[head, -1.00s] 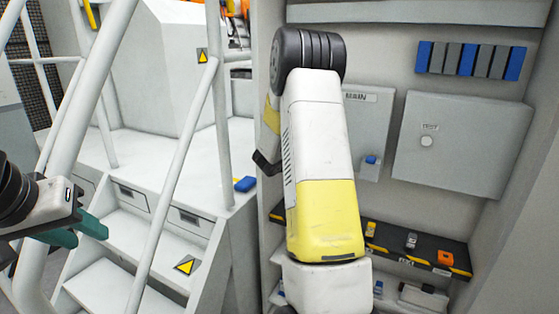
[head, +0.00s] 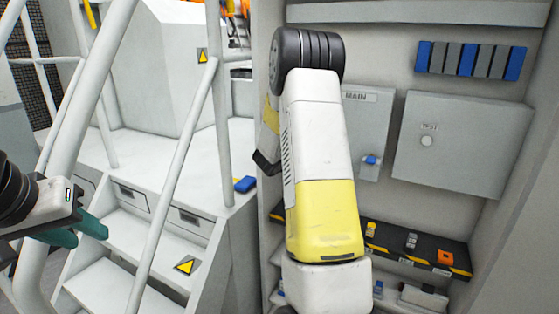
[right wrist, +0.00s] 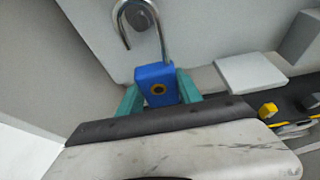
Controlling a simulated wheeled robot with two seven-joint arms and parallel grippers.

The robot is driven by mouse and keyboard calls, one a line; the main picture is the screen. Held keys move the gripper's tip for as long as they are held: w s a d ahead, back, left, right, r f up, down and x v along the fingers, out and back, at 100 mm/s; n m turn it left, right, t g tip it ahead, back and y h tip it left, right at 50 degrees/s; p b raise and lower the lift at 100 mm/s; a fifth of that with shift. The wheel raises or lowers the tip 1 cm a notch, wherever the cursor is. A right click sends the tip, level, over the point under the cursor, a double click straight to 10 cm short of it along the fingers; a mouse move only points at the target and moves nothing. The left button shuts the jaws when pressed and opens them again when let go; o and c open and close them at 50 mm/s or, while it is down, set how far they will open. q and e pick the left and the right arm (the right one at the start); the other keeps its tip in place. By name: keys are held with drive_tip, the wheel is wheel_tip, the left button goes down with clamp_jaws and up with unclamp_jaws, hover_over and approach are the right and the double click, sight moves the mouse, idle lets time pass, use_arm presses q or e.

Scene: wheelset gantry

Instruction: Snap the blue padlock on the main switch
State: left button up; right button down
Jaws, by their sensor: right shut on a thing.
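A blue padlock (right wrist: 156,85) with a steel shackle is between the teal fingers of my right gripper (right wrist: 160,95) in the right wrist view. The shackle stands up with one end free, so it is open. Behind it is a pale panel with a grey round part (right wrist: 138,16); I cannot tell whether the shackle passes through anything. In the head view the panel marked MAIN (head: 378,110) is partly hidden by my right arm, which also hides the right gripper and the padlock. My left gripper (head: 80,232) is at the left, its teal fingers apart and empty.
A grey cabinet (head: 455,150) is right of the MAIN panel, below a row of blue and grey blocks (head: 470,60). A black-yellow shelf (head: 395,248) below holds small items. White steps and railings (head: 180,150) fill the left, with a blue object (head: 245,184) on the platform.

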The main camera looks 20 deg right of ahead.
drive_tip(key=shift+w+d, duration=0.7)
drive_tip(key=shift+d, duration=0.15)
drive_tip(key=c, duration=0.7)
unclamp_jaws()
drive_tip(key=v, duration=0.7)
drive_tip(key=shift+s+a+r, duration=0.2)
drive_tip(key=shift+a, duration=0.05)
